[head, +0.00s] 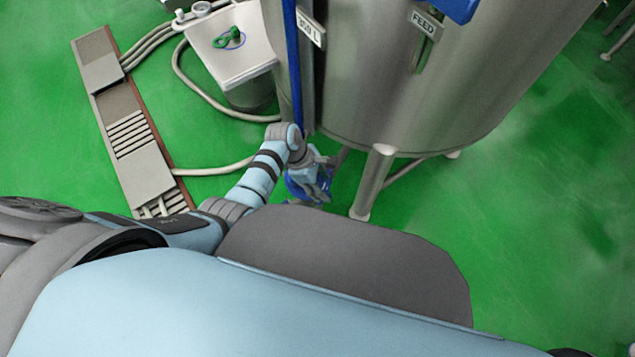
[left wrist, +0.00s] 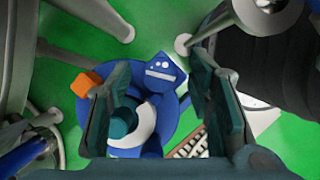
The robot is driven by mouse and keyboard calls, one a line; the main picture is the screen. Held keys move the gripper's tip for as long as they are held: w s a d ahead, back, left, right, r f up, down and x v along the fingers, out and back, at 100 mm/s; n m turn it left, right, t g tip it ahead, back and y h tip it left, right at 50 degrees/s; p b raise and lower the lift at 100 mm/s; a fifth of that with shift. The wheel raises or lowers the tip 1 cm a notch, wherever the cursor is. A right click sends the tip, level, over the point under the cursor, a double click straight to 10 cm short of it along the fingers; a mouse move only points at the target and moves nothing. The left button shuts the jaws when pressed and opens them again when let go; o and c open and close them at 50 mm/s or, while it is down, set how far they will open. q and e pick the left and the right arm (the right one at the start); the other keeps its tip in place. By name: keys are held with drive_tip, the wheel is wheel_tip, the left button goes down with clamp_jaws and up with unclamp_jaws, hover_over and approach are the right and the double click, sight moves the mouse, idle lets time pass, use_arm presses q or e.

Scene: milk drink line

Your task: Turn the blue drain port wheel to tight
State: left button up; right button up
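The blue drain port wheel (head: 297,189) is low beside the steel tank, partly hidden by my left gripper (head: 318,180). In the left wrist view the blue wheel (left wrist: 179,112) shows between and behind the two dark fingers of my left gripper (left wrist: 160,105). A white ring (left wrist: 146,127), a blue plate with white marks (left wrist: 160,74) and an orange block (left wrist: 86,84) show at the wheel. The left gripper is open, its fingers wide apart. The left finger covers part of the wheel; I cannot tell whether it touches. My right gripper is not in view.
The steel tank (head: 390,85) with a FEED label stands above the wheel, and its leg (head: 373,180) is just right of my gripper. A pale cabinet (head: 232,45) with hoses and a long floor channel (head: 125,120) are at the left. Green floor is free at the right.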

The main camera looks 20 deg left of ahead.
use_arm(q)
drive_tip(key=c, duration=1)
drive_tip(key=shift+a, duration=0.45)
clamp_jaws()
drive_tip(key=shift+d, duration=0.3)
